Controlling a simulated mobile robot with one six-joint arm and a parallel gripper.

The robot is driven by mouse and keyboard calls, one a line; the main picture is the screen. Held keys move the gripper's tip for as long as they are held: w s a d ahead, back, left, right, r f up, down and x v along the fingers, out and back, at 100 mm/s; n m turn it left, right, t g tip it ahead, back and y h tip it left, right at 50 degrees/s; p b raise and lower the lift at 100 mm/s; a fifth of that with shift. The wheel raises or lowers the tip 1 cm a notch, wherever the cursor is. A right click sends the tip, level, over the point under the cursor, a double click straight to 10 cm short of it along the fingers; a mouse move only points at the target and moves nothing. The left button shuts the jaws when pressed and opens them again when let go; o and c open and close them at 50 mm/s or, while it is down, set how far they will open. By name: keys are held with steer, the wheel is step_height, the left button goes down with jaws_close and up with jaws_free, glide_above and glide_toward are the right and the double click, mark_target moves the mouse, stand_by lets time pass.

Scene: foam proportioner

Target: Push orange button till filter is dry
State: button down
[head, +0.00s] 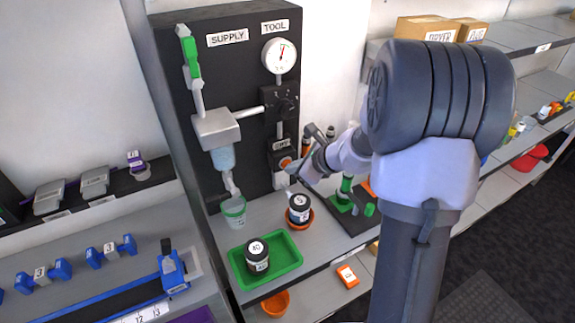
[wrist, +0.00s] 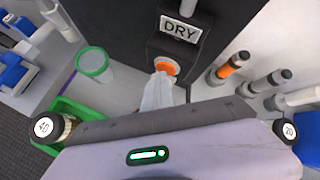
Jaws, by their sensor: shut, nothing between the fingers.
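The orange button (head: 285,162) sits on a dark box under the white DRY label (head: 281,145), low on the right of the black panel. It also shows in the wrist view (wrist: 168,66). My gripper (wrist: 161,75) is shut and empty. Its pale fingertips overlap the lower left part of the button in the wrist view; I cannot tell whether they touch it. In the head view my gripper (head: 291,168) is at the button's lower right. The filter (head: 222,158) has a bluish translucent bowl on the panel's left; its inside is too small to judge.
Below the filter stands a green-rimmed cup (head: 234,212). A dark-lidded jar (head: 257,256) is in the green tray (head: 291,262); another jar (head: 299,209) stands in an orange dish. A round gauge (head: 279,56) is above the button. Several tools stand right of the panel.

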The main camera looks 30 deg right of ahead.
steer(key=shift+s, duration=0.1)
steer(key=shift+s+b, duration=0.4)
steer(key=shift+s, duration=0.35)
steer(key=shift+s+d+b, duration=0.1)
steer(key=shift+s+b, duration=0.55)
steer(key=shift+s, duration=1.85)
